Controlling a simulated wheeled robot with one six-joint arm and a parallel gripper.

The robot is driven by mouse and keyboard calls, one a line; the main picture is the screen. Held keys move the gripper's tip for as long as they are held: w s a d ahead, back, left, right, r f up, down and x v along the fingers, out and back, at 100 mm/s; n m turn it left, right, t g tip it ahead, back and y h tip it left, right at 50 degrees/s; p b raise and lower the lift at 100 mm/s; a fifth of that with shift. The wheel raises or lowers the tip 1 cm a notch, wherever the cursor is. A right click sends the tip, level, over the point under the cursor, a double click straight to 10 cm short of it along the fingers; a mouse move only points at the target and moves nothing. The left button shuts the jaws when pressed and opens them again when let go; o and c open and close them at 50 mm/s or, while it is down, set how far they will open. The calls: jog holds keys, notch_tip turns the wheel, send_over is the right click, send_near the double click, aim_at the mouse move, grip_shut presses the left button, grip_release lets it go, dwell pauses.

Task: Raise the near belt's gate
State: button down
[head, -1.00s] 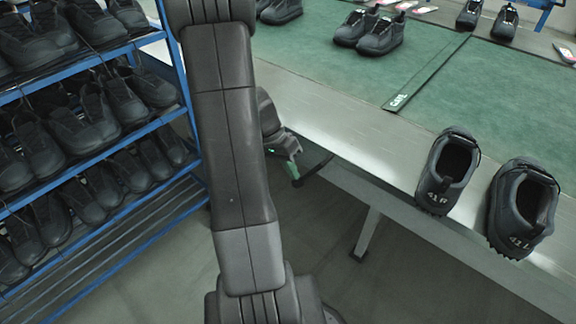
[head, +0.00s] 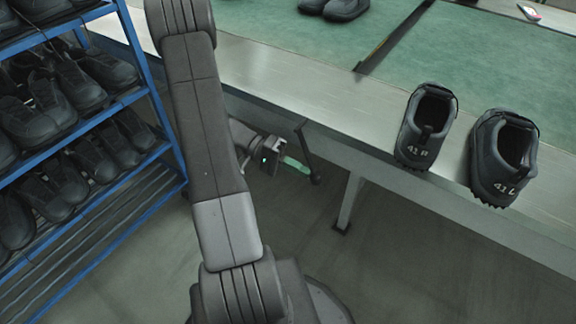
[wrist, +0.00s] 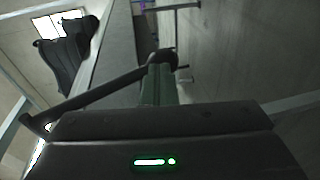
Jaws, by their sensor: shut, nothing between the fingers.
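The near belt's gate (head: 395,38) is a dark bar lying across the green belt, its near end at the metal edge. A black lever (head: 308,152) hangs from the table's front edge, its knobbed end low. My gripper (head: 298,166) is shut and empty below that edge, its green fingertips close beside the lever. In the wrist view the lever (wrist: 95,93) runs slanting to the fingertips (wrist: 160,80); I cannot tell whether they touch.
Two dark shoes marked 41 R (head: 427,125) and 41 L (head: 503,157) stand on the metal edge at right. A blue rack (head: 150,95) of shoes stands close at left. A table leg (head: 350,200) is right of my gripper. More shoes (head: 337,8) are on the belt.

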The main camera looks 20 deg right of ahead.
aim_at(313, 175)
jog(key=s+d, duration=0.1)
jog(key=s+d+r, duration=0.1)
jog(key=s, duration=0.1)
jog(key=shift+s+d, duration=0.1)
jog(key=shift+d, duration=0.1)
jog(key=shift+s+d+r, duration=0.3)
jog(key=shift+s, duration=0.1)
jog(key=shift+r, duration=0.15)
jog(key=shift+w+b, duration=0.1)
jog(key=shift+b, duration=0.25)
jog(key=w+a+f, duration=0.3)
jog(key=w+a, duration=0.6)
jog(key=a, duration=0.1)
jog(key=shift+w+p, duration=0.3)
jog(key=shift+p, duration=0.15)
jog(key=shift+f, duration=0.1)
